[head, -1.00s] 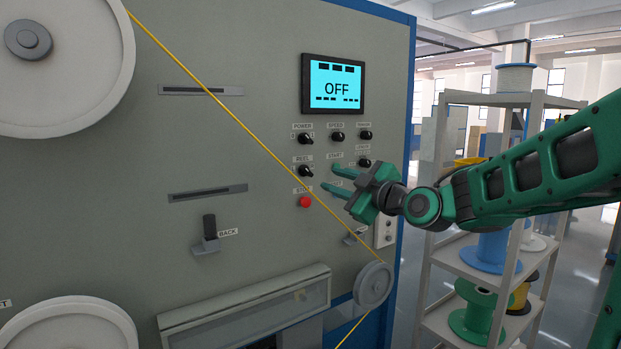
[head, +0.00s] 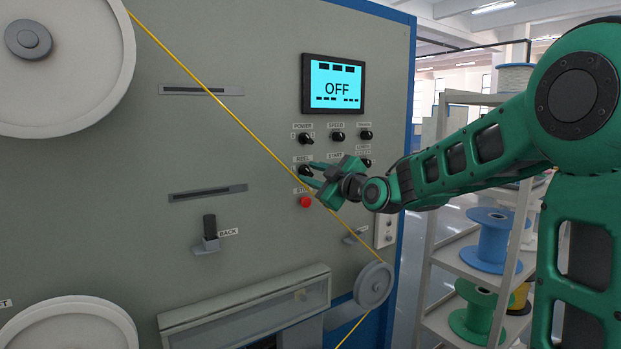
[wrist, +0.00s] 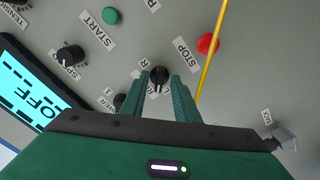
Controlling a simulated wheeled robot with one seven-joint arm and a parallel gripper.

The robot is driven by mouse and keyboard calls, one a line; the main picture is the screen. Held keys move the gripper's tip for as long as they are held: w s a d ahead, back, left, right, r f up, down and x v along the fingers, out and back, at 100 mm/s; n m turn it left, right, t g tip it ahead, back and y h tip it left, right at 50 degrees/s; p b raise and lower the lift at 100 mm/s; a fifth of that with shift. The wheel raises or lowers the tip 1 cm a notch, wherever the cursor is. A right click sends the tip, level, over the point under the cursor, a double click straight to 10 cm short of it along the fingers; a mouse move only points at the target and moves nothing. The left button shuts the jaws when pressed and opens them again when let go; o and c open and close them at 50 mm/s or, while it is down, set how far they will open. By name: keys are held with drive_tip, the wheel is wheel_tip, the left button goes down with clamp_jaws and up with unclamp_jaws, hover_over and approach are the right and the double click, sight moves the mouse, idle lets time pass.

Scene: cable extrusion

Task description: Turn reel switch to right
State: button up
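The reel switch (head: 303,170) is a small black knob under the REEL label on the grey machine panel. In the wrist view the knob (wrist: 159,75) shows at the tips of my two green fingers, roughly midway between them, with a pale pointer mark on it. My gripper (head: 308,174) is at the panel right by this switch, coming from the right. In the wrist view my gripper (wrist: 164,85) is open, with a narrow gap on either side of the knob. I cannot tell how deep the knob sits between the fingers. The REEL label is partly hidden in the wrist view.
The red stop button (head: 305,202) is just below, and a yellow cable (head: 240,121) runs diagonally close by. The power knob (head: 306,138) and speed knob (head: 337,137) are above. The screen (head: 336,87) reads OFF. A shelf with spools (head: 492,240) stands right.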

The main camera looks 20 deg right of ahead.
drive_tip(key=shift+c, duration=0.3)
clamp_jaws()
drive_tip(key=shift+m, duration=0.3)
drive_tip(key=m, duration=0.3)
drive_tip(key=shift+f, duration=0.1)
drive_tip(key=m, duration=0.3)
drive_tip(key=shift+m, duration=0.3)
drive_tip(key=m, duration=1)
drive_tip(key=shift+d+f+m, duration=0.1)
drive_tip(key=shift+d+m, duration=0.05)
drive_tip(key=shift+m, duration=0.25)
